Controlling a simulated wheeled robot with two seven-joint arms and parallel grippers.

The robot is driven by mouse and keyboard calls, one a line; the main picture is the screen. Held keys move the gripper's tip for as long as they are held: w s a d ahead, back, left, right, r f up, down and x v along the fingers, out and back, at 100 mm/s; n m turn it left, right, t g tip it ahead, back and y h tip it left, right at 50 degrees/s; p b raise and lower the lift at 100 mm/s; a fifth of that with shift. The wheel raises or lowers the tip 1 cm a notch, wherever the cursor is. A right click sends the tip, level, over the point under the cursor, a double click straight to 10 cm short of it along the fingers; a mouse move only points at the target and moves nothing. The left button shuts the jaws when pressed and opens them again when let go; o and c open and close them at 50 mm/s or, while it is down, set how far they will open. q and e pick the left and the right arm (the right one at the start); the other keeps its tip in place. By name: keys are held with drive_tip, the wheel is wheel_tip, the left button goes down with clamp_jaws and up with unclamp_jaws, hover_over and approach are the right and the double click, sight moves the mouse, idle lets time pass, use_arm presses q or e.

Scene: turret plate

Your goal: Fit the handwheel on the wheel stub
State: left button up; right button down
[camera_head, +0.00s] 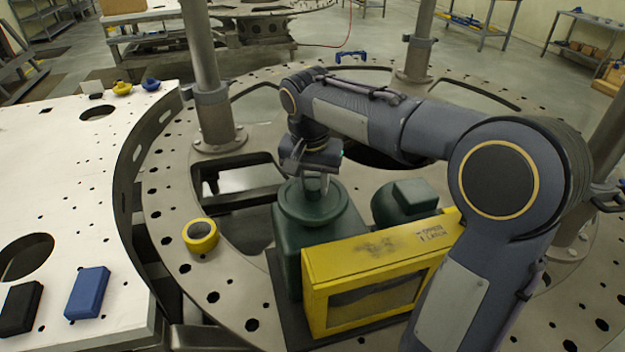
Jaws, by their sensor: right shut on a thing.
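My right gripper (318,186) points down over the green machine (322,242) at the middle of the turret plate, its fingers shut on the dark green round handwheel (303,210). The handwheel lies about level over the top of the green housing. The wheel stub is hidden under the handwheel and fingers, so I cannot tell whether the wheel is around the stub or just above it. My left gripper is not in view.
A yellow guard box (375,262) stands in front of the green machine, with a green motor (405,201) behind it. A yellow tape roll (200,236) lies on the ring plate (172,205). Steel posts (208,80) rise around. Blue (88,292) and black (20,307) blocks lie at left.

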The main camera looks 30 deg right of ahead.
sight(311, 201)
drive_tip(key=shift+f+b, duration=0.4)
drive_tip(key=shift+f, duration=0.15)
drive_tip(key=c, duration=1.3)
unclamp_jaws()
drive_tip(key=r+p, duration=0.2)
drive_tip(key=r, duration=0.1)
drive_tip(key=shift+s+a+p, duration=0.15)
drive_tip(key=shift+s+p, duration=0.05)
drive_tip(key=shift+p, duration=0.1)
drive_tip(key=shift+s+a+r+p, duration=0.15)
drive_tip(key=shift+r+p, duration=0.35)
drive_tip(key=shift+r, duration=0.7)
drive_tip(key=shift+s+a+r, duration=0.15)
drive_tip(key=shift+r, duration=1.25)
drive_tip(key=shift+s+a+r, duration=0.1)
drive_tip(key=shift+s+r, duration=0.05)
drive_tip(key=shift+r, duration=1.2)
